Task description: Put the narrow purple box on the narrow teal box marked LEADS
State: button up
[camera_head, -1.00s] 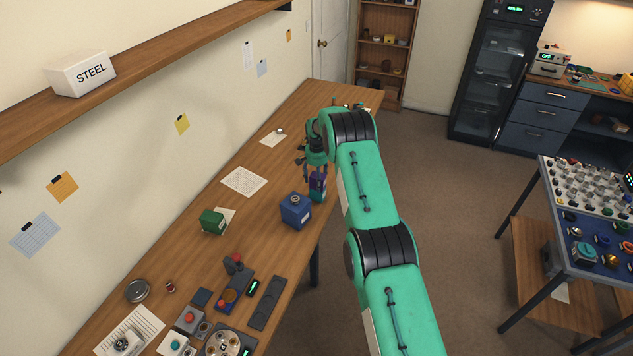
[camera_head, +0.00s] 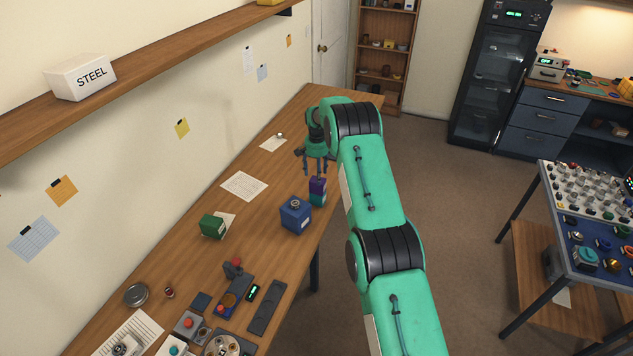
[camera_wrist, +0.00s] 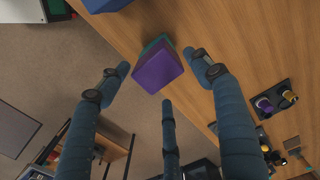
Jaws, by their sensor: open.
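The narrow purple box (camera_head: 318,185) sits on top of the narrow teal box (camera_head: 317,200) near the right edge of the wooden bench. In the wrist view the purple box (camera_wrist: 157,72) lies over the teal box (camera_wrist: 160,42), whose edge shows beyond it. The LEADS marking cannot be read. My gripper (camera_head: 315,172) is open and empty above the purple box, with a gap between them. In the wrist view its fingers (camera_wrist: 160,85) are spread wide around the purple box without touching it.
A blue box (camera_head: 296,216) stands close to the left of the stack. A green box (camera_head: 213,226) and papers lie further left. Several small devices crowd the near end of the wooden bench (camera_head: 262,208). Floor lies just beyond its right edge.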

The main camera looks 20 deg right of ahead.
jog(key=shift+r, duration=2.6)
jog(key=shift+r, duration=0.1)
